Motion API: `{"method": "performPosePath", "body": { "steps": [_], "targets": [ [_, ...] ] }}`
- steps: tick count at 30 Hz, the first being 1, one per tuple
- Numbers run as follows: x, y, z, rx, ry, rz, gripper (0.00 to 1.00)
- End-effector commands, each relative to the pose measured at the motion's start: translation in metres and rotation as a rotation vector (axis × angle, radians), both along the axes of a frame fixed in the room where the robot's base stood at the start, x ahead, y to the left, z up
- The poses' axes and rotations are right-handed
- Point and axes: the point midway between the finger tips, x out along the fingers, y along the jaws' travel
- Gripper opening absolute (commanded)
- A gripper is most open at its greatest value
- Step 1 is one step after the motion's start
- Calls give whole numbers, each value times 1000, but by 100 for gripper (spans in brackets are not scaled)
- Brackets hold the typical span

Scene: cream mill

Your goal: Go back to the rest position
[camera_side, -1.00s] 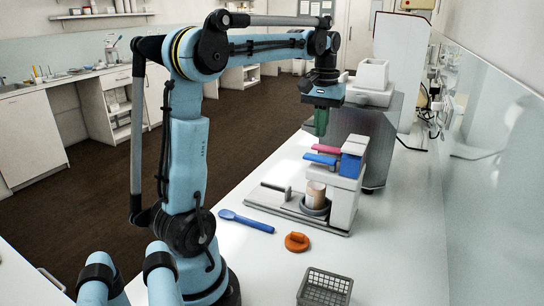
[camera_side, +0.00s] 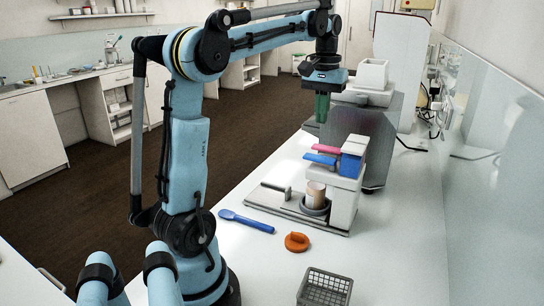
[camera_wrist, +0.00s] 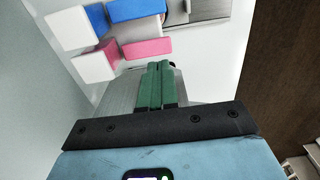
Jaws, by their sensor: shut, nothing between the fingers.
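The wrist view shows the two green fingers (camera_wrist: 157,86) side by side and touching. The mill (camera_side: 344,194) is a white stand with a pink lever (camera_side: 326,149) and a blue lever (camera_side: 320,159). A tan cup (camera_side: 315,193) stands in a grey ring on its base plate. In the wrist view the pink lever (camera_wrist: 147,48) and blue lever (camera_wrist: 136,9) lie beyond my fingertips, apart from them.
A blue spoon (camera_side: 246,221), an orange lid-like piece (camera_side: 297,242) and a grey basket (camera_side: 325,288) lie on the white bench (camera_side: 400,240) in front of the mill. A dark grey machine (camera_side: 376,130) stands behind it. The bench's right part is clear up to a glass panel.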

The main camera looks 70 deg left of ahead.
Motion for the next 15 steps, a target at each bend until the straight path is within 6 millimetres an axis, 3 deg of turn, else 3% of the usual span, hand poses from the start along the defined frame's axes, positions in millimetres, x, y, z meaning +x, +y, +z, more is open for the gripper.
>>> {"method": "performPosePath", "body": {
  "steps": [9,15],
  "targets": [
    [0,0,18,0,0,0,0],
    [0,0,5,0,0,0,0]
  ]
}}
